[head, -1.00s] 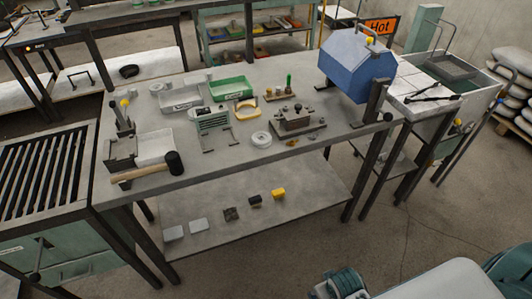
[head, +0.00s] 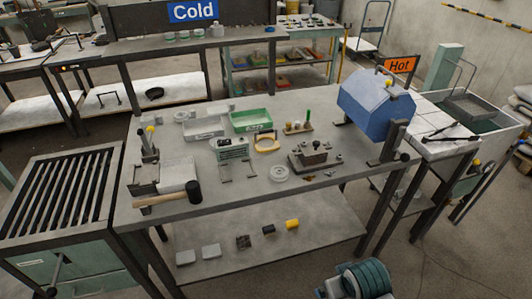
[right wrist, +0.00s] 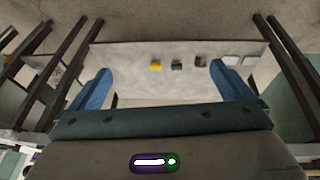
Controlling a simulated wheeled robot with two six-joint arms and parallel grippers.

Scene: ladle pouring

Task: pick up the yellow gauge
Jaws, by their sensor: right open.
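A small yellow block-like piece (head: 291,223), which could be the gauge, lies on the lower shelf of the workbench, at the right end of a row of small pieces. It also shows in the right wrist view (right wrist: 155,65). My right gripper (right wrist: 160,72) is open with its two blue fingers wide apart. The yellow piece appears between them in the picture, with the shelf beyond; nothing is held. A yellow ring-like piece (head: 267,143) lies on the bench top. My left gripper is in no view.
Dark pieces (head: 243,241) and pale square pieces (head: 211,251) share the lower shelf (head: 325,235). The bench top (head: 225,200) above it holds a mallet (head: 170,199), a green tray (head: 251,120) and a blue furnace-like box (head: 376,103). Dark bench legs (head: 372,222) flank the shelf.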

